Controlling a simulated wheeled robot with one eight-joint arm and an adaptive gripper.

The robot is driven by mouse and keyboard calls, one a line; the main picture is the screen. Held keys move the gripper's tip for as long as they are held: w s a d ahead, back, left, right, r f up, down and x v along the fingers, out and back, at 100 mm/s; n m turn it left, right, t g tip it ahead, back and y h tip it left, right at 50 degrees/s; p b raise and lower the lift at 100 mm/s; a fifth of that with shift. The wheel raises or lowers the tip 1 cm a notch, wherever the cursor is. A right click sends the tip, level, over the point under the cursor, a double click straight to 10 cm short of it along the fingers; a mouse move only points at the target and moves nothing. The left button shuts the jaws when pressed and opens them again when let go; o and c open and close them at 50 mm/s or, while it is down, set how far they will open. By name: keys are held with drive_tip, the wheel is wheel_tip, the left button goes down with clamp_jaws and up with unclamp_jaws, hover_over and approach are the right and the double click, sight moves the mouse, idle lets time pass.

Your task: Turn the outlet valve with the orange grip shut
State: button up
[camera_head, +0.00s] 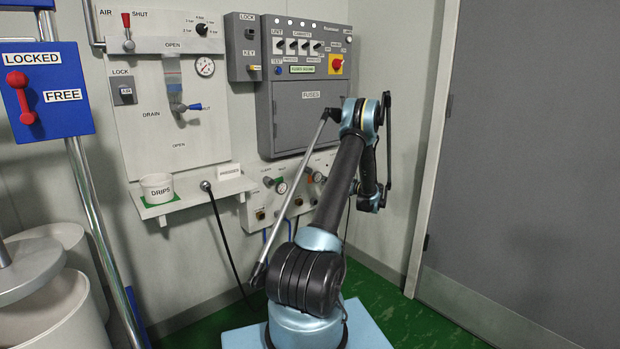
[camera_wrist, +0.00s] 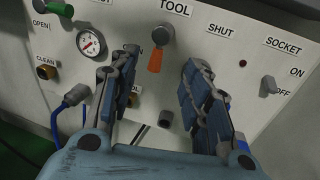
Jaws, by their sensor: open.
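The outlet valve with the orange grip (camera_wrist: 155,59) is on a pale wall panel under the label TOOL. Its orange lever hangs down from a grey hub, slightly to the left. The label SHUT (camera_wrist: 220,30) is to its right. In the head view the orange grip (camera_head: 317,176) shows small beside my arm. My gripper (camera_wrist: 160,76) is open, its two fingers in front of the panel, one to each side below the grip. No contact with the grip is visible.
A round gauge (camera_wrist: 91,41) is left of the valve, with a dark green knob (camera_wrist: 60,8) above it. A blue cable fitting (camera_wrist: 75,96) is lower left. A SOCKET switch (camera_wrist: 270,86) is on the right. A grey fuse cabinet (camera_head: 300,115) hangs above the panel.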

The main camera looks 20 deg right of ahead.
sight(310, 174)
drive_tip(key=x, duration=1.3)
drive_tip(key=shift+a, duration=0.1)
drive_tip(key=c, duration=0.9)
